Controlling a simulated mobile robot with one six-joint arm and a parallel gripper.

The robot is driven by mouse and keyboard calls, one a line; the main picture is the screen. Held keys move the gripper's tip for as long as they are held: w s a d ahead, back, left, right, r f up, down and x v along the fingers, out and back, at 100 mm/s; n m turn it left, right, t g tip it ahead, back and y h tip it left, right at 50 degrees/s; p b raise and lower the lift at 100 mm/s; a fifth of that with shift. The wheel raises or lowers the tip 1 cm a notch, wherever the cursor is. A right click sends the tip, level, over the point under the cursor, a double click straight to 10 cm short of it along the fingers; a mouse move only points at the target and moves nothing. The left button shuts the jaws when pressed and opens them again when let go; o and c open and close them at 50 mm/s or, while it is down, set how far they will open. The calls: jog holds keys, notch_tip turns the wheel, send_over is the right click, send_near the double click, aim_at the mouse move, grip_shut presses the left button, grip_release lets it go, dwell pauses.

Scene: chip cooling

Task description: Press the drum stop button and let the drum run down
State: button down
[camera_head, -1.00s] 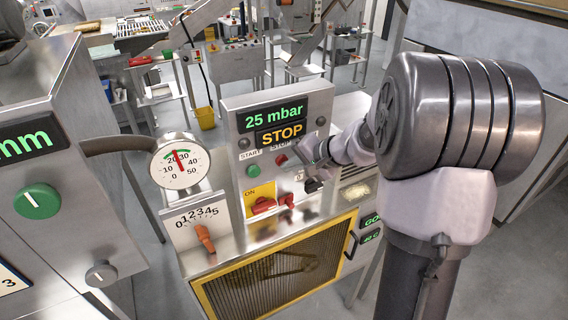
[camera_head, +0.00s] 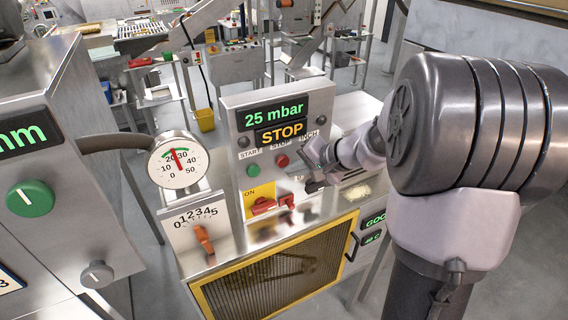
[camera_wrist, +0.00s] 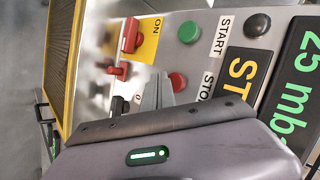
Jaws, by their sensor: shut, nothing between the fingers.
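The red stop button (camera_head: 282,160) is on the steel control panel, under the partly hidden STOP label. The green start button (camera_head: 252,169) is to its left. In the wrist view the red button (camera_wrist: 178,82) shows close beside my fingers. My gripper (camera_head: 314,186) is to the right of and below the button in the head view, shut and empty, apart from it. The panel display (camera_head: 281,133) reads STOP in orange under 25 mbar in green. The drum (camera_head: 290,265) is dim behind the yellow-framed mesh guard; I cannot tell whether it turns.
A red switch (camera_head: 263,205) on a yellow ON plate sits below the buttons. A round gauge (camera_head: 178,162) and an orange lever (camera_head: 204,240) stand to the left. A grey cabinet with a green knob (camera_head: 30,198) is at far left.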

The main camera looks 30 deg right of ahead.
jog(key=s+b, duration=0.2)
jog(key=s, duration=0.2)
jog(key=shift+s, duration=0.35)
dwell(0.4)
jog(key=s+a+f+n+g+b, duration=0.2)
jog(key=s+a+f+n+b, duration=0.1)
jog(key=s+a+f+b, duration=0.5)
jog(key=s+a+f+n+g+b, duration=0.1)
jog(key=s+a+f+n+b, duration=0.1)
jog(key=s+a+f+b, duration=0.6)
jog(key=s+a+f+n+h+b, duration=0.1)
jog(key=s+a+f+h+b, duration=0.1)
jog(key=s+b, duration=0.3)
jog(key=shift+a+f+b, duration=0.15)
jog(key=shift+f+b, duration=0.05)
jog(key=shift+b, duration=0.45)
dwell(3.1)
